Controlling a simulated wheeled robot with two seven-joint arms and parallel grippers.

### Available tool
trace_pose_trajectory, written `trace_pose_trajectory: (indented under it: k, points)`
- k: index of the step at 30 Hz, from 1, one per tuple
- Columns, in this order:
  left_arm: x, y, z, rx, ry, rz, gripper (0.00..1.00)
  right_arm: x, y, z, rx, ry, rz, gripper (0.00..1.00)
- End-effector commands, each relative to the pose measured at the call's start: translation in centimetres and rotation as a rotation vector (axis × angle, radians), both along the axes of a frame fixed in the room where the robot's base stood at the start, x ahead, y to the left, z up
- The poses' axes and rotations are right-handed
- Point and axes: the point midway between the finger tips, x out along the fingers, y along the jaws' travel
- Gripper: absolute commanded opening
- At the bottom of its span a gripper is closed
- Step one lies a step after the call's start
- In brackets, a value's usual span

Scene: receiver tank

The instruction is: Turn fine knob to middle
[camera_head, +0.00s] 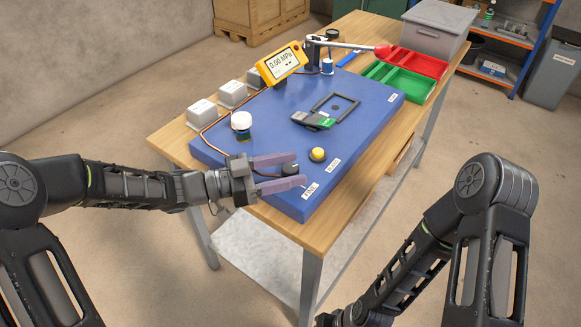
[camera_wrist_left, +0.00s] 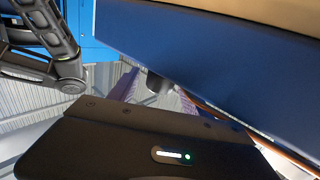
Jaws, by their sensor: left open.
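The fine knob (camera_head: 289,169) is a small dark knob near the front corner of the blue panel (camera_head: 262,129), by the label reading FINE (camera_head: 309,190). My left gripper (camera_head: 296,170) is open, with its two purple fingers on either side of the knob. Whether the fingers touch it cannot be told. In the left wrist view a dark knob (camera_wrist_left: 158,84) shows between the purple fingers, partly hidden by the gripper body. The knob's pointer is too small to read. My right arm shows at the lower right, and its gripper is out of view.
A white-capped knob (camera_head: 241,121) and a yellow gauge reading 0.00 MPa (camera_head: 283,64) stand behind. A lever with a red end (camera_head: 383,50), green tray (camera_head: 400,82) and red tray (camera_head: 424,63) are farther back.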

Motion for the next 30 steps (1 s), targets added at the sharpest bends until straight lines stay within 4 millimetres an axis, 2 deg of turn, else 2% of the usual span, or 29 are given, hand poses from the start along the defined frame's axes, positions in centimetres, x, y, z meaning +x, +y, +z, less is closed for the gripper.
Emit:
trace_pose_trajectory:
  k: [3, 11, 30]
  points:
    - [0.17, -0.57, -0.03, 0.001, 0.000, 0.000, 0.57, 0.00, 0.00, 0.02, 0.000, 0.000, 0.000, 0.00]
    - [0.19, -0.59, -0.02, 0.001, -0.001, 0.001, 0.55, 0.00, 0.00, 0.02, 0.000, 0.000, 0.000, 0.00]
    - [0.18, -0.57, -0.01, 0.001, -0.001, 0.001, 0.03, 0.00, 0.00, 0.02, 0.000, 0.000, 0.000, 0.00]
